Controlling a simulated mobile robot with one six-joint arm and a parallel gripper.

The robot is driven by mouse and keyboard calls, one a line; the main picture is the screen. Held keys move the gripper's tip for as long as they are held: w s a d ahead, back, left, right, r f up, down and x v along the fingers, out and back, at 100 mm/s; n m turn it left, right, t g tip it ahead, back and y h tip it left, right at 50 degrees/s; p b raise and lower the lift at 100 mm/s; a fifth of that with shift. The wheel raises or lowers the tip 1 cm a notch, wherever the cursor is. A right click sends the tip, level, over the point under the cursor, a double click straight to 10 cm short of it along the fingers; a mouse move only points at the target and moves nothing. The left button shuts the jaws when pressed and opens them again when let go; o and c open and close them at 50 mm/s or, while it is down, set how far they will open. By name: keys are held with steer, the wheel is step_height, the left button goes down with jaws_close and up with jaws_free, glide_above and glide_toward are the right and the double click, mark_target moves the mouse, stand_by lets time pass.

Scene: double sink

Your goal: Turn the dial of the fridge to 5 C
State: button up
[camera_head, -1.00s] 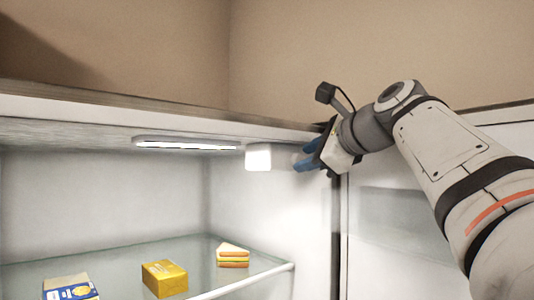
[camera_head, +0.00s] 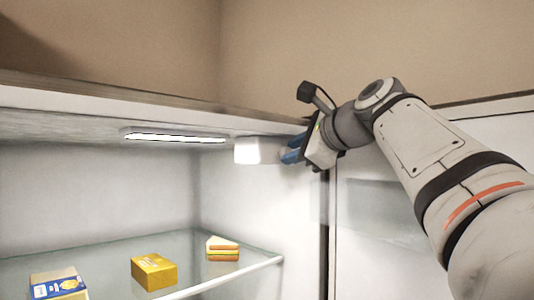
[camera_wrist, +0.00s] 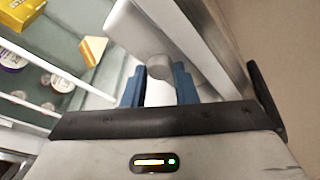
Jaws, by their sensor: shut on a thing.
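The fridge dial (camera_wrist: 158,67) is a small, round, light grey knob in the wrist view. It sits on the side of a white housing (camera_head: 247,150) under the fridge ceiling. My gripper (camera_wrist: 160,72) has its two blue fingers on either side of the dial, shut on it. In the head view my gripper (camera_head: 290,154) is at the right side of the housing, and its fingers mostly hide the dial. No temperature marks can be read in either view.
A lit lamp strip (camera_head: 175,137) runs along the fridge ceiling. Below, the glass shelf (camera_head: 215,280) holds a sandwich (camera_head: 222,249), a yellow box (camera_head: 154,269) and a blue-and-yellow carton (camera_head: 58,284). The open fridge door (camera_head: 385,205) is on the right, behind my arm.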

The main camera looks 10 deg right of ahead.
steer(key=n+t+b, duration=0.1)
steer(key=n+b, duration=0.1)
steer(key=shift+f+n, duration=0.2)
steer(key=shift+n, duration=0.2)
steer(key=o, duration=0.7)
steer(key=shift+a, duration=0.1)
steer(key=shift+s, duration=0.15)
steer(key=b+v, duration=0.2)
steer(key=v, duration=0.5)
steer(key=shift+s, duration=0.35)
